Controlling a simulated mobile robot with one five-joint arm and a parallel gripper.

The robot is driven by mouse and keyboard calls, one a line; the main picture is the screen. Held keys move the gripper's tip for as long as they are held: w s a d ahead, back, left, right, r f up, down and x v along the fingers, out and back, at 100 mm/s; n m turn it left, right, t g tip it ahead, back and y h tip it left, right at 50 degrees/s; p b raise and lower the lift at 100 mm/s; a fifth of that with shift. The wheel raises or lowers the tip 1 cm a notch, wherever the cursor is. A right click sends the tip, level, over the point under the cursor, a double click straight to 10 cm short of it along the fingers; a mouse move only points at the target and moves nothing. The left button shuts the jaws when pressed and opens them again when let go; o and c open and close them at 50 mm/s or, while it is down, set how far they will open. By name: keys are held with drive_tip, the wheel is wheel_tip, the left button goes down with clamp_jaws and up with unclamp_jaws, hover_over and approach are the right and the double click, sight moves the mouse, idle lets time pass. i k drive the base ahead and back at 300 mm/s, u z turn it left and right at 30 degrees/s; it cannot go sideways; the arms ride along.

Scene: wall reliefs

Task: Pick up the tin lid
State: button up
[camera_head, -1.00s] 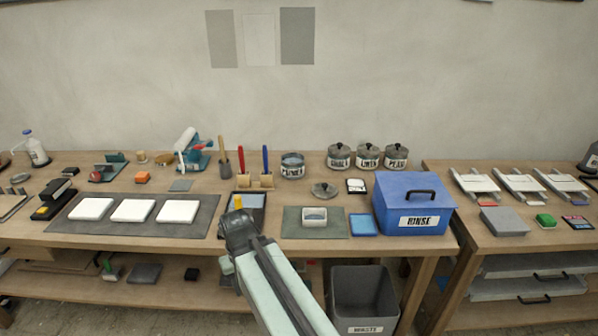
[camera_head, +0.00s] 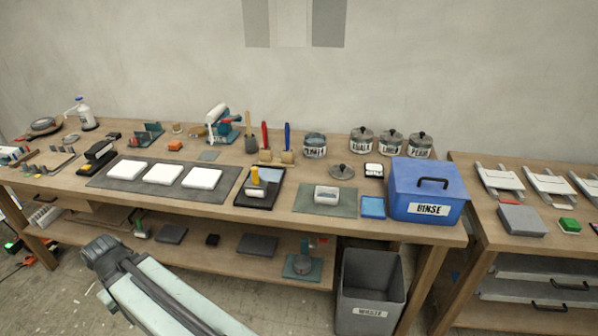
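The tin lid (camera_head: 342,172), a round grey lid with a dark knob, lies flat on the workbench. An open labelled tin (camera_head: 314,146) stands behind and left of it, without a lid. Three lidded tins stand further back to the right, one of them here (camera_head: 361,140). My gripper (camera_head: 98,252) is at the lower left, in front of the bench and well apart from the lid. Its fingers are too dark and small to tell whether they are open. I see nothing held in it.
A blue rinse box (camera_head: 428,190) stands right of the lid. A small white dish (camera_head: 327,194) on a green mat (camera_head: 308,203) is in front of it, beside a blue tray (camera_head: 373,207). A grey waste bin (camera_head: 369,290) stands below the bench front.

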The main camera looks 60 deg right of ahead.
sight(340, 171)
drive_tip(key=u, duration=1.5)
drive_tip(key=k, duration=2.3)
drive_tip(key=z, duration=0.9)
drive_tip(key=i, duration=1.5)
drive_tip(key=u, duration=0.05)
